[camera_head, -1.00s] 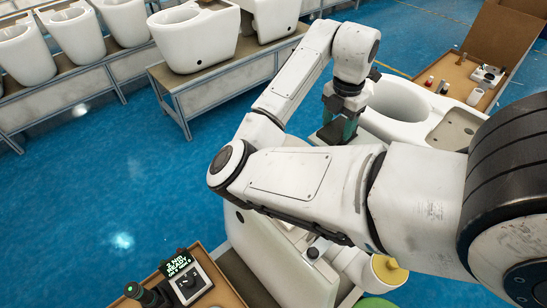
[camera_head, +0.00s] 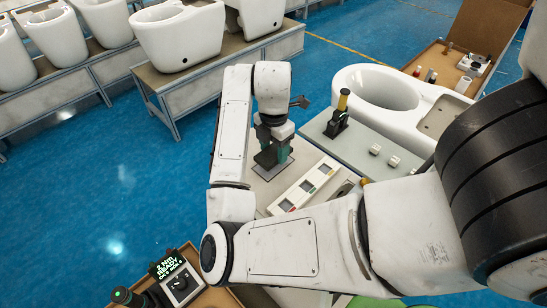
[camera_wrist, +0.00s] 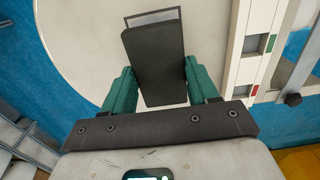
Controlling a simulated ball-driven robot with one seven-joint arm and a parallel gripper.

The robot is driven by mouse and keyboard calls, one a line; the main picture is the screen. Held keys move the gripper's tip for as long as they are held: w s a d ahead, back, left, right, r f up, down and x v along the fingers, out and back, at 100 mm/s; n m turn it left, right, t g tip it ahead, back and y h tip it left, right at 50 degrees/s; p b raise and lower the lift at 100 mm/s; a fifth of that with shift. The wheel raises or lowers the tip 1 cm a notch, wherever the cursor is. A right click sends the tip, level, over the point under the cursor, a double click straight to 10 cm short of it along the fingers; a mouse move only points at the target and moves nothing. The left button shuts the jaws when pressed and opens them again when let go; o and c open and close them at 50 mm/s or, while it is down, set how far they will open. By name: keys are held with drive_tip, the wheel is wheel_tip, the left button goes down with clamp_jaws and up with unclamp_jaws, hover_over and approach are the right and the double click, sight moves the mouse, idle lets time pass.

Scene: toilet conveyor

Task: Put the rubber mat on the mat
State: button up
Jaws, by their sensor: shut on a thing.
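The rubber mat (camera_wrist: 157,62) is a dark grey slab between the two teal fingers of my gripper (camera_wrist: 161,82) in the wrist view. My gripper is shut on it. Just beyond its far end, a light grey rectangle with a dark outline, seemingly the mat (camera_wrist: 152,15), lies on the pale tabletop. The rubber mat covers part of this rectangle. In the head view my gripper (camera_head: 272,158) points down over the outlined mat (camera_head: 272,172). The held slab is mostly hidden there, and I cannot tell whether it touches the surface.
A white panel with small coloured windows (camera_head: 307,188) lies right of my gripper. A black tool with a yellow top (camera_head: 339,113) stands on the grey surface behind it. A white toilet bowl (camera_head: 378,90) is farther right. A display box (camera_head: 174,273) is at lower left.

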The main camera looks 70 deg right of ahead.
sight(274, 152)
drive_tip(key=shift+f+p, duration=0.4)
drive_tip(key=shift+f, duration=1.15)
drive_tip(key=shift+f, duration=0.2)
drive_tip(key=o, duration=1.1)
wheel_tip(274, 152, up, 12)
drive_tip(key=shift+r+p, duration=0.2)
drive_tip(key=shift+p, duration=0.9)
